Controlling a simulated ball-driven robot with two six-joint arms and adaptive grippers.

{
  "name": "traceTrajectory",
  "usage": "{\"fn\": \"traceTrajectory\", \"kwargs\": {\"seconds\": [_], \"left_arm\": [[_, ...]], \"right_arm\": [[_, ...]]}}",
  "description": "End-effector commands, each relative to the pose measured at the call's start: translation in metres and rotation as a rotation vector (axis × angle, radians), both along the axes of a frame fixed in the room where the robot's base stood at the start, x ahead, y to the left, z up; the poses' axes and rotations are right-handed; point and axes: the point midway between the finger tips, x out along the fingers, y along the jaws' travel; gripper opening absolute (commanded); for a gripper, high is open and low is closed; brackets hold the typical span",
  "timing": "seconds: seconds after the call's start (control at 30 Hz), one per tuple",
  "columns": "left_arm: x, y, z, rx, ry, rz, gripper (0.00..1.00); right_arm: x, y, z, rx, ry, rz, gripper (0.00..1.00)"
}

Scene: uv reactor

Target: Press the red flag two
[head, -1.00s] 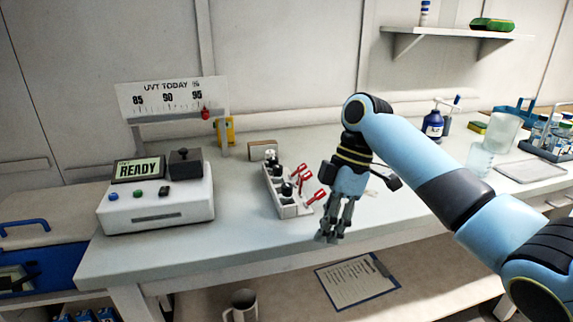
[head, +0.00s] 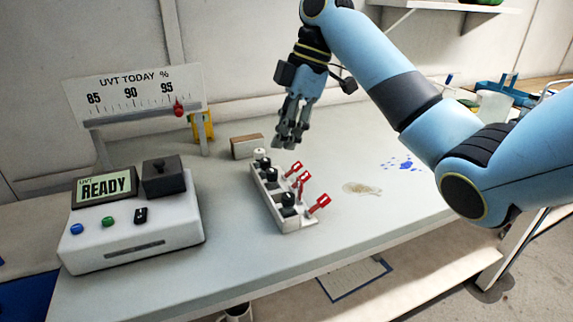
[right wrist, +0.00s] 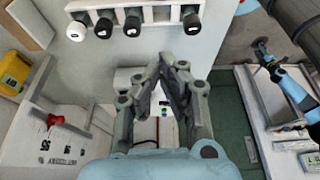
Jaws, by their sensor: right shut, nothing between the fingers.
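A white rack (head: 287,222) holds a row of black and white-topped knobs. Red flags stick out on its right side: a far one (head: 293,168), middle ones (head: 302,179) close together, and a near one (head: 319,204). I see no number on them, so I cannot tell which is two. My right gripper (head: 289,143) is shut and empty, fingers pointing down, above and beyond the rack's far end. In the right wrist view its fingertips (right wrist: 173,58) meet below the row of knobs (right wrist: 133,24); no flag shows clearly there.
A white device (head: 130,233) with a READY display stands left of the rack. A gauge plate (head: 133,92) with a red pointer stands behind it. A brown block (head: 246,146) sits near the rack's far end.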

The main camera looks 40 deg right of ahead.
Motion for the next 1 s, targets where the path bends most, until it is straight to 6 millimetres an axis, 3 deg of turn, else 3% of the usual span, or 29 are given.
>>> {"fn": "traceTrajectory", "kwargs": {"seconds": [0.33, 0.53, 0.7, 1.0], "left_arm": [[0.028, 0.000, -0.002, 0.000, -0.043, -0.001, 0.40], [0.028, 0.000, -0.001, 0.000, -0.042, -0.001, 0.40], [0.022, 0.000, 0.007, 0.000, -0.032, -0.001, 0.40], [0.017, -0.001, 0.009, -0.001, -0.026, -0.001, 0.40]], "right_arm": [[0.003, 0.020, -0.055, 0.003, 0.006, 0.000, 0.00], [0.007, 0.033, -0.094, 0.003, 0.005, 0.000, 0.00], [0.001, 0.005, -0.092, -0.003, 0.003, -0.001, 0.00], [-0.002, -0.008, -0.093, 0.000, 0.001, 0.000, 0.00]]}}
